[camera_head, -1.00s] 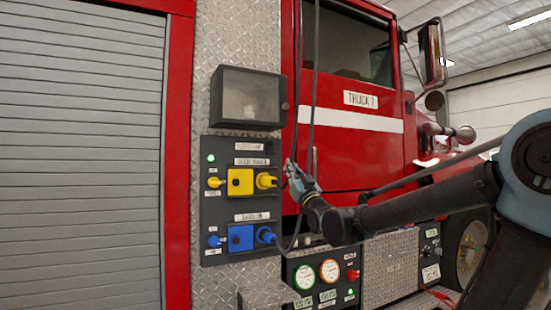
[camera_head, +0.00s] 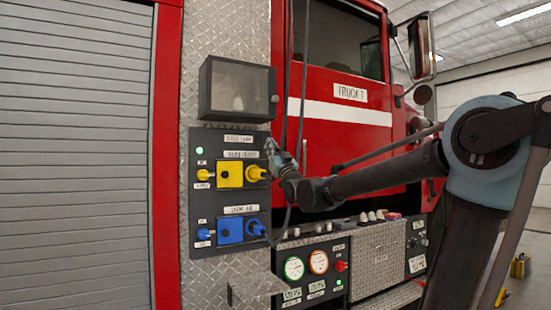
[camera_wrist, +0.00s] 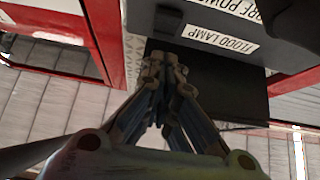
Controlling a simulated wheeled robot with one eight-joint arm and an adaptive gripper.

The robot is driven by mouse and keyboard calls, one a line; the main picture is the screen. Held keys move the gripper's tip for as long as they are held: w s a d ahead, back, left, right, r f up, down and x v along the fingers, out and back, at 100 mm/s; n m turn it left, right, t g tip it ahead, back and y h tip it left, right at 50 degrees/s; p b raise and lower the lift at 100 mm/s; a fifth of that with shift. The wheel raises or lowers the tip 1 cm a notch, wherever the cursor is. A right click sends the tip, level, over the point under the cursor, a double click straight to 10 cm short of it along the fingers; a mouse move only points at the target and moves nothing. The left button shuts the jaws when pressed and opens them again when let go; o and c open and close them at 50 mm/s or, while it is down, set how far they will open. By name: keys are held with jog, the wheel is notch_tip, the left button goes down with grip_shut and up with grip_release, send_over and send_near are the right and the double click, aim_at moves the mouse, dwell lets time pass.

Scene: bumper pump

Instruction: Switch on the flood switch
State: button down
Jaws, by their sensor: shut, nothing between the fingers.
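The dark switch panel (camera_head: 198,222) hangs on the diamond-plate wall. A "FLOOD LAMP" label (camera_wrist: 222,39) reads clearly in the wrist view; in the head view a blurred label (camera_head: 238,139) sits at the panel's top. I cannot make out the flood switch itself. My gripper (camera_head: 270,146) is at the panel's upper right edge, just below the cabinet and above right of the upper yellow plug (camera_head: 256,173). In the wrist view my gripper (camera_wrist: 164,62) has its fingertips together and empty, close to the label. I cannot tell whether it touches anything.
The dark cabinet with a window (camera_head: 237,88) juts out just above my gripper. Yellow (camera_head: 230,174) and blue (camera_head: 230,231) socket boxes stick out below. A green lamp (camera_head: 199,150) glows at upper left. Dark cables (camera_head: 303,80) hang beside my gripper. The red truck (camera_head: 350,150) stands behind.

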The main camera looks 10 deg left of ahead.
aim_at(260, 138)
jog(key=shift+w+a+r, duration=0.15)
jog(key=shift+w+a, duration=0.6)
jog(key=shift+w, duration=0.3)
jog(key=shift+w+a+r, duration=0.1)
jog(key=shift+w+a, duration=0.65)
jog(key=shift+w, duration=0.3)
